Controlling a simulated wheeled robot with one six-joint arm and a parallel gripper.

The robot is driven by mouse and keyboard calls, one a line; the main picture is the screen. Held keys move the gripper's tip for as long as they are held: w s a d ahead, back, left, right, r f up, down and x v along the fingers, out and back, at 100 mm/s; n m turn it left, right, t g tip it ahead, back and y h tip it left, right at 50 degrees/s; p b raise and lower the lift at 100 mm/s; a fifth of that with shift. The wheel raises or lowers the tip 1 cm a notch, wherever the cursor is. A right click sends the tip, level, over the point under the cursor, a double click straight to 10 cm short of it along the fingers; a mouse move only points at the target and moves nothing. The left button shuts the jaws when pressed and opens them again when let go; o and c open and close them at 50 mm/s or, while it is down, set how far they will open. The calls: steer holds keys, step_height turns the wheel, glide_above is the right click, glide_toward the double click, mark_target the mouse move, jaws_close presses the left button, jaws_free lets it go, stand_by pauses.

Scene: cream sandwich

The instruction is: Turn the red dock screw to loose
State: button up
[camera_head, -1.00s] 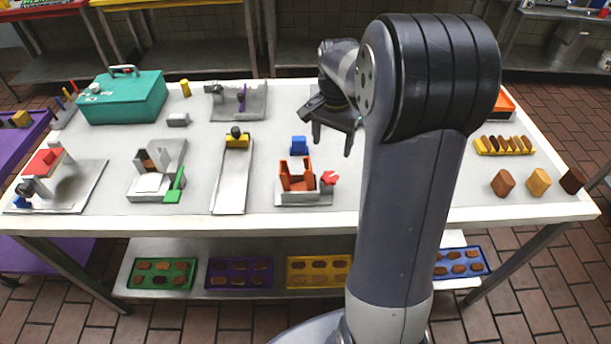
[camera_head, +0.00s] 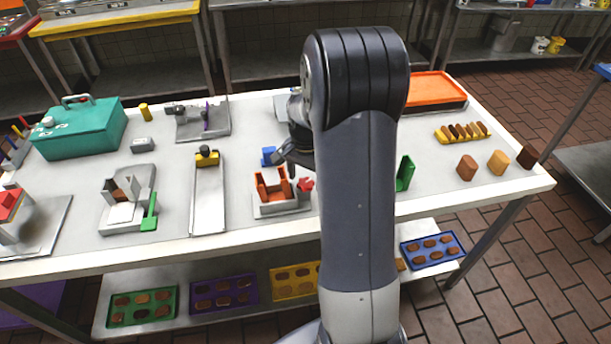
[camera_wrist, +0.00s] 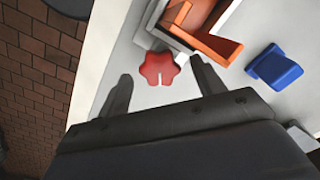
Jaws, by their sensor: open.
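The red dock screw (camera_head: 306,184) is a lobed red knob on the right side of the orange dock (camera_head: 272,184), which sits on a grey base plate near the table's front. In the wrist view the red screw (camera_wrist: 159,68) lies just beyond and between the fingertips of my gripper (camera_wrist: 165,82). The orange dock shows there too (camera_wrist: 213,43), at the upper right. My gripper is open and empty, with no finger seen touching the screw. In the head view my gripper (camera_head: 290,165) is partly hidden behind my arm.
A blue block (camera_head: 268,156) stands behind the dock; it also shows in the wrist view (camera_wrist: 275,67). A green part (camera_head: 405,173) stands right of my arm. The table's front edge (camera_head: 200,247) is close to the dock. A yellow-topped slide fixture (camera_head: 207,195) stands left.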

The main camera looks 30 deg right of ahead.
steer(key=shift+f, duration=0.2)
steer(key=c, duration=1)
steer(key=shift+o, duration=0.2)
steer(key=n+b, duration=0.1)
steer(key=n, duration=0.3)
steer(key=shift+n, duration=2.5)
steer(key=shift+r, duration=0.1)
